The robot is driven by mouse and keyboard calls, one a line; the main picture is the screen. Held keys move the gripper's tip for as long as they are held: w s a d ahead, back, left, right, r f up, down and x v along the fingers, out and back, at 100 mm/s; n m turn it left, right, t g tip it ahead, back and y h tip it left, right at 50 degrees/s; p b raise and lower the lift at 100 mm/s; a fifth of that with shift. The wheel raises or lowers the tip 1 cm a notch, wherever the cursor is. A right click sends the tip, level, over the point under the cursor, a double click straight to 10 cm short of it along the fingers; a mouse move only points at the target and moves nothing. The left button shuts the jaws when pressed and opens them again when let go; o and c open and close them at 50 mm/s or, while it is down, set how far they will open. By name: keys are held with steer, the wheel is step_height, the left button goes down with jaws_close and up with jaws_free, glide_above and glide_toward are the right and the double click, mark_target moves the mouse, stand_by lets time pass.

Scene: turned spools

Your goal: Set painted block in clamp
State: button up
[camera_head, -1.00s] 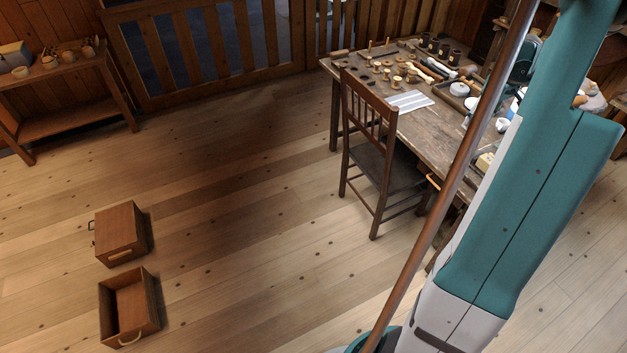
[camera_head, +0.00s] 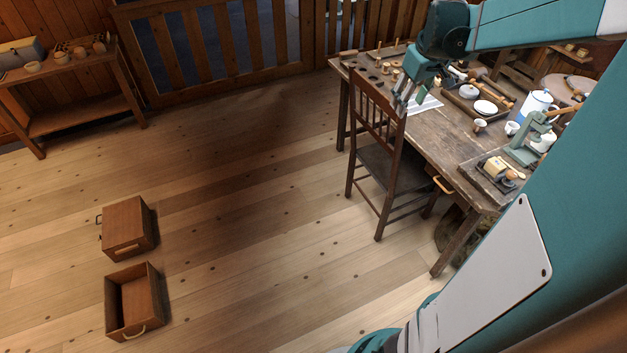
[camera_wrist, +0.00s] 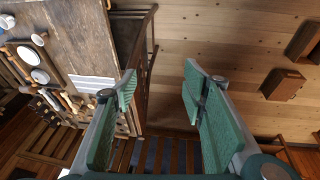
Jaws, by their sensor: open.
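My gripper (camera_head: 405,92) hangs by the chair's back at the table's left side, pointing down. In the wrist view its green-padded fingers (camera_wrist: 158,88) are spread wide with nothing between them. A green metal device (camera_head: 527,150) with a wooden handle stands at the table's right end; it may be the clamp, but I cannot tell for sure. A pale yellowish block (camera_head: 494,167) lies on a dark tray in front of it. I cannot make out whether it is the painted block.
The wooden table (camera_head: 452,140) is crowded with spools, a round-dish tray (camera_head: 466,106), cups and a white pot (camera_head: 535,104). A chair (camera_head: 385,165) stands against its near side. Two wooden boxes (camera_head: 126,226) (camera_head: 152,300) sit on the open floor at left. A side bench (camera_head: 75,85) stands back left.

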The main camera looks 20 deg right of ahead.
steer(key=s+a+r+t, duration=0.1)
steer(key=s+a+r, duration=0.1)
steer(key=a, duration=1.1)
steer(key=s+a+f+t, duration=0.1)
steer(key=s+a, duration=0.6)
steer(key=a, duration=0.6)
steer(key=s+a+f+t+y, duration=0.1)
steer(key=s+a+f+t, duration=0.1)
steer(key=s+a, duration=0.5)
steer(key=a, duration=0.6)
steer(key=shift+y, duration=0.3)
